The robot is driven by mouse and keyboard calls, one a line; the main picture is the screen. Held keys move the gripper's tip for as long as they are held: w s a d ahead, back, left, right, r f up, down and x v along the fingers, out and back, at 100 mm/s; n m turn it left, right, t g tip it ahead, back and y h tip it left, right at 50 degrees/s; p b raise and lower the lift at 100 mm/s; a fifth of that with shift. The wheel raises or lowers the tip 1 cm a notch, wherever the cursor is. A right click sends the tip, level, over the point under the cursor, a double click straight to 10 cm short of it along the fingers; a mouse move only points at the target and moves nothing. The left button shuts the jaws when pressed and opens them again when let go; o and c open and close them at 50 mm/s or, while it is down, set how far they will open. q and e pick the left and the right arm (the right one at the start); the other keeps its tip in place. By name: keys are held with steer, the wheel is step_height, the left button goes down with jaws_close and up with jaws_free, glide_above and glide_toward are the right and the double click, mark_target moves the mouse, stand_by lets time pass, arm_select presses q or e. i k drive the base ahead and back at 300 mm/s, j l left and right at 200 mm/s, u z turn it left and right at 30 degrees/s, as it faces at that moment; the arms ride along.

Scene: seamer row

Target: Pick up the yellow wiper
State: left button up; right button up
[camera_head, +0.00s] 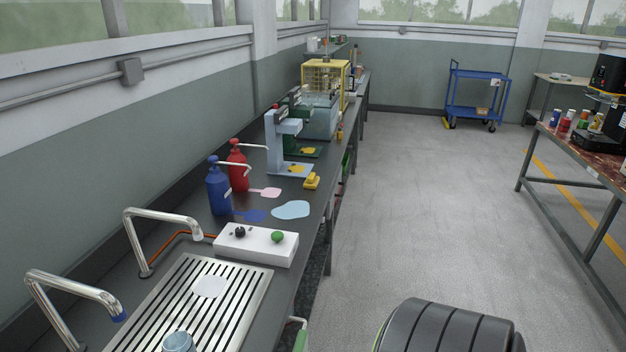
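A small yellow block-like object with a raised grip (312,181), which looks like the yellow wiper, lies near the right edge of the long dark bench (222,238). It sits just right of the light-blue stand machine (283,142) and beyond the pale blue puddle (291,209). Nothing covers it. Neither of my grippers shows in the head view.
Blue (218,188) and red (238,165) pump bottles stand left of coloured puddles. A white two-button box (256,244) and a slotted drain tray (251,306) with metal taps are nearer. The grey floor (400,200) right of the bench is mostly clear; a blue cart (478,77) stands far back.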

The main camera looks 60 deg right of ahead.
mark_target(312, 181)
steer(key=i+l, duration=0.1)
steer(key=l, duration=0.45)
steer(key=i+l, duration=0.1)
steer(key=l, duration=0.95)
steer(key=i+l, duration=0.15)
steer(key=l, duration=0.4)
